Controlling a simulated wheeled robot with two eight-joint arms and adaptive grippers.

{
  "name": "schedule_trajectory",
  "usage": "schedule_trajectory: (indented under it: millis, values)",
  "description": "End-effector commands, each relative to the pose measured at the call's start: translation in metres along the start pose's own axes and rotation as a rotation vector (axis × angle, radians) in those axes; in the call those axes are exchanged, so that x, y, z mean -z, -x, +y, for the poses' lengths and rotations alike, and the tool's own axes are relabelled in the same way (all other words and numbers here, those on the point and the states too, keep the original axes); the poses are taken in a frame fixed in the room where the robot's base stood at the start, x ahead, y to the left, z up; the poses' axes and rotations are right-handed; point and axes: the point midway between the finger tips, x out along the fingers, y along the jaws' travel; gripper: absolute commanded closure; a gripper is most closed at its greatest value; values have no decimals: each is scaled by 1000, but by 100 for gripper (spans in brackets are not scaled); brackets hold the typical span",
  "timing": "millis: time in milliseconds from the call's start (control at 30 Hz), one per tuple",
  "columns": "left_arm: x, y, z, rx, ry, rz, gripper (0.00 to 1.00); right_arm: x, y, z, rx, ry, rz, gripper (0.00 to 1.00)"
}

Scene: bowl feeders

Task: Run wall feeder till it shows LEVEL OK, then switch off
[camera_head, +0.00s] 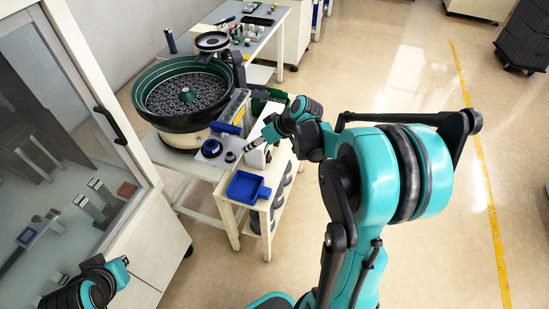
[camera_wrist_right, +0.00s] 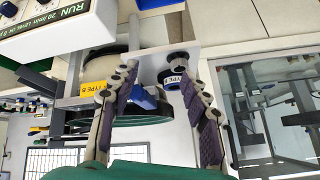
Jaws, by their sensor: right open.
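The bowl feeder (camera_head: 185,92), a green-rimmed bowl full of dark parts, stands by the wall; its pale body also shows in the right wrist view (camera_wrist_right: 98,64). A white control box (camera_head: 258,155) is beside my right gripper (camera_head: 252,146). In the right wrist view, the control box (camera_wrist_right: 60,28) carries knobs and the text RUN, 20 /min and LEVEL; the word after LEVEL is not readable.
A blue tray (camera_head: 247,188) sits on the cart's near end. A glass-fronted cabinet (camera_head: 60,150) stands at left. A second table (camera_head: 262,22) with small items is behind the feeder. The floor at right is open.

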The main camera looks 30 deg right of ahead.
Motion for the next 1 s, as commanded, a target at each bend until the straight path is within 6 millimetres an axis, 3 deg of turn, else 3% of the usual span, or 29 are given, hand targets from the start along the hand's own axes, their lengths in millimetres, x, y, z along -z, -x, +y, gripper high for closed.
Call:
schedule_trajectory:
  millis: [33,167,300,500,733,1000]
  values:
    - [-3,-4,0,0,0,0,100,-2,-13,25,22,13,25,53]
    - [-6,-8,0,0,0,0,100,-11,-41,77,84,82,107,53]
    - [-10,-14,0,0,0,0,100,-36,-69,132,131,169,218,53]
    - [-14,-20,0,0,0,0,100,-84,-98,190,154,298,378,53]
    - [-16,-22,0,0,0,0,100,-116,-110,212,151,379,472,53]
    - [-22,-31,0,0,0,0,100,-105,-140,206,153,388,478,53]
